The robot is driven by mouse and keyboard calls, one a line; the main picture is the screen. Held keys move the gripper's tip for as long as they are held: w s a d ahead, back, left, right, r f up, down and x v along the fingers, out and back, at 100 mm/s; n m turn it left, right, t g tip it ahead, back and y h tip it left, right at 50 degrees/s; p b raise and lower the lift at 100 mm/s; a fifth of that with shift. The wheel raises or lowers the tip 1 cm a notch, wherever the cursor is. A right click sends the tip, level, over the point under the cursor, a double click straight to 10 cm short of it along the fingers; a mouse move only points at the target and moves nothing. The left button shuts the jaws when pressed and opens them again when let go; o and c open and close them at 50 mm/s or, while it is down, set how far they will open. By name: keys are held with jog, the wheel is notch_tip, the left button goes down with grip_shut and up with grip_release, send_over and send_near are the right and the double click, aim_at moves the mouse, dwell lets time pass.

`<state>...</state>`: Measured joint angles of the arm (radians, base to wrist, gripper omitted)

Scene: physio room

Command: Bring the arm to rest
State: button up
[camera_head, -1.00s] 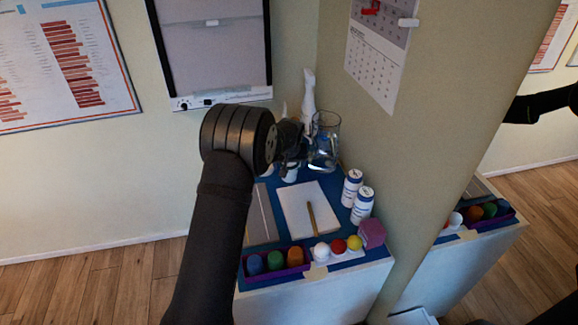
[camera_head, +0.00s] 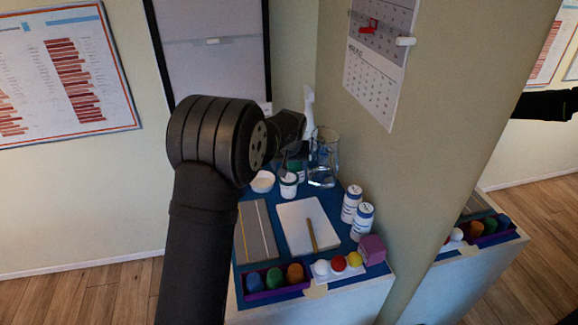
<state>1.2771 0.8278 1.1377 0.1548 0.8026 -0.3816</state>
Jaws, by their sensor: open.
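My arm rises from the bottom of the view, with a thick dark joint in front of the back wall. My gripper (camera_head: 296,150) is at the arm's far end, above the back of the blue-topped cabinet (camera_head: 345,265). It is small, dark and partly hidden by my own wrist. I see nothing held in it. A glass jug (camera_head: 324,160) stands just right of it, and a small white jar (camera_head: 288,186) stands below it. I cannot tell whether the gripper touches anything.
A white dish (camera_head: 262,182), a notepad with a pencil (camera_head: 296,222), two white bottles (camera_head: 352,204), coloured balls (camera_head: 354,259), a purple block (camera_head: 371,249) and a purple tray of coloured pieces (camera_head: 272,292) crowd the cabinet top.

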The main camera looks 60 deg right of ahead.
aim_at(289, 176)
jog(key=x, duration=1.2)
jog(key=shift+f, duration=0.3)
notch_tip(289, 176, up, 3)
jog(key=shift+s+f, duration=0.1)
jog(key=shift+r, duration=0.6)
